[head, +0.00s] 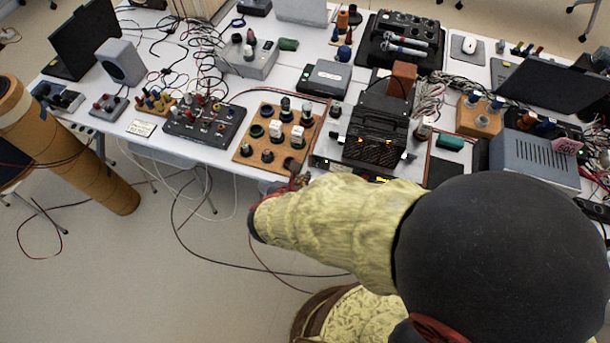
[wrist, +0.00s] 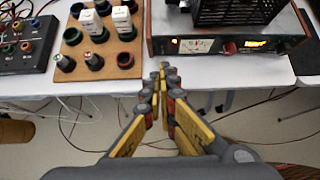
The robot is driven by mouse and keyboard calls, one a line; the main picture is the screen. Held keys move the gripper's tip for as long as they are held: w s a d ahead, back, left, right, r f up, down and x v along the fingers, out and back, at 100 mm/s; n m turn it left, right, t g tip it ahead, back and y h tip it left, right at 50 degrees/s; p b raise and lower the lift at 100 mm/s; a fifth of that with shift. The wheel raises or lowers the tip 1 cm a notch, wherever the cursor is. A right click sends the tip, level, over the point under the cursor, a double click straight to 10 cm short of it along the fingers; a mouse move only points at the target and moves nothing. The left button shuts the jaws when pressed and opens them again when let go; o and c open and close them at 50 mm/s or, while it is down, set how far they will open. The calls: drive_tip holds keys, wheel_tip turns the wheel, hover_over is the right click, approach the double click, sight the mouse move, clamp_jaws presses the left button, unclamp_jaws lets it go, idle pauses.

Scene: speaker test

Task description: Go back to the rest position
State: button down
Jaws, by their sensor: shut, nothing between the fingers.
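My gripper (wrist: 162,75) shows in the wrist view with its yellow and grey fingers close together and nothing between the tips. The fingertips appear over the front edge of the white table (wrist: 215,77), between the wooden board and a metal-fronted device. In the head view my arm, with a pale yellow sleeve and a black joint, reaches left from the lower right. The gripper there is mostly hidden behind the sleeve, near the table's front edge.
The wooden board (head: 240,151) carries several dark cups and white blocks. A black device (head: 377,135) stands right of it, and a blue-grey box (head: 535,158) farther right. A cardboard tube (head: 70,145) leans at the left. Cables hang over the open floor (head: 150,270).

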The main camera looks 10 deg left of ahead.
drive_tip(key=shift+s, duration=0.1)
idle(0.6)
drive_tip(key=s+d+r+m+g+h, duration=0.1)
drive_tip(key=s+d+r+m+g, duration=0.25)
drive_tip(key=d+m, duration=0.55)
drive_tip(key=s+d+r+m+g+h, duration=0.1)
drive_tip(key=s+d+r+m+g, duration=0.35)
drive_tip(key=m, duration=0.75)
drive_tip(key=d+r+m+t+y, duration=0.2)
drive_tip(key=d+r+m+t, duration=0.2)
drive_tip(key=d+r+m, duration=1)
wheel_tip(320, 180, up, 2)
drive_tip(key=shift+s+d+r+y, duration=0.2)
drive_tip(key=shift+d+y, duration=0.2)
drive_tip(key=shift+d, duration=0.4)
